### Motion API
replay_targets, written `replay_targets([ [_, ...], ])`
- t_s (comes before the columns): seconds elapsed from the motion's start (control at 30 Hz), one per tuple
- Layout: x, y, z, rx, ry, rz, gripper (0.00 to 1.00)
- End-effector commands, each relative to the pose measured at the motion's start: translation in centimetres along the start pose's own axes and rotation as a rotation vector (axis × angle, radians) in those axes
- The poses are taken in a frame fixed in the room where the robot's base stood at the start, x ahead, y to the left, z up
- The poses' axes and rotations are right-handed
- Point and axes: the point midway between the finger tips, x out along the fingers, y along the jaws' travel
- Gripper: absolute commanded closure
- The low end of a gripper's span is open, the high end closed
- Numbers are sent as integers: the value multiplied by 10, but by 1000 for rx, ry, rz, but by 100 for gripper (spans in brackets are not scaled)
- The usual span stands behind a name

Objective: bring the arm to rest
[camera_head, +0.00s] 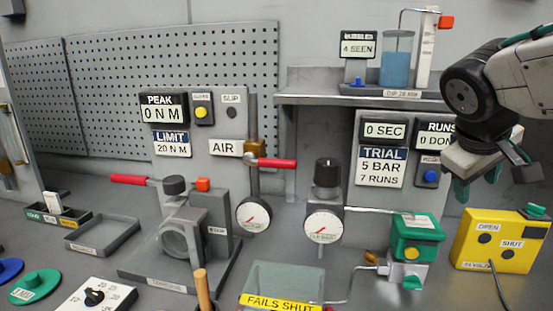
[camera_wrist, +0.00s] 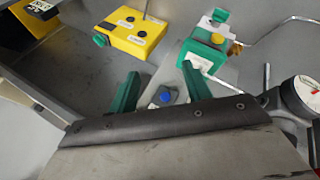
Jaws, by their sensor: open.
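My arm reaches in from the right edge of the head view. My gripper (camera_head: 477,183) hangs at the right, in front of the panel with the run display, with its green fingers pointing down. In the wrist view my gripper (camera_wrist: 160,88) has its two green fingers spread, with nothing held between them. A blue button (camera_wrist: 165,97) shows in the gap between them, beyond the fingers. The blue button (camera_head: 430,176) on the run panel shows just left of my gripper in the head view. I cannot tell the exact distance between them.
A yellow open/shut box (camera_head: 474,257) stands below my gripper, and the green valve actuator (camera_head: 416,233) stands to its left. A shelf (camera_head: 300,99) with a water cup (camera_head: 396,65) is above left. A gauge (camera_head: 323,226) and a clamp stand (camera_head: 215,215) are further left.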

Motion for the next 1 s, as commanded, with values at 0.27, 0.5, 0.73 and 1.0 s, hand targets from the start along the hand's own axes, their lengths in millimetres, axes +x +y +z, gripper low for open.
replay_targets([
  [0.27, 7, -111, 115, 179, -192, -369, 51],
  [0.5, 2, -154, 161, 256, -215, -503, 51],
  [0.73, -1, -151, 161, 264, -195, -496, 51],
  [1.0, -1, -150, 161, 263, -195, -496, 51],
])
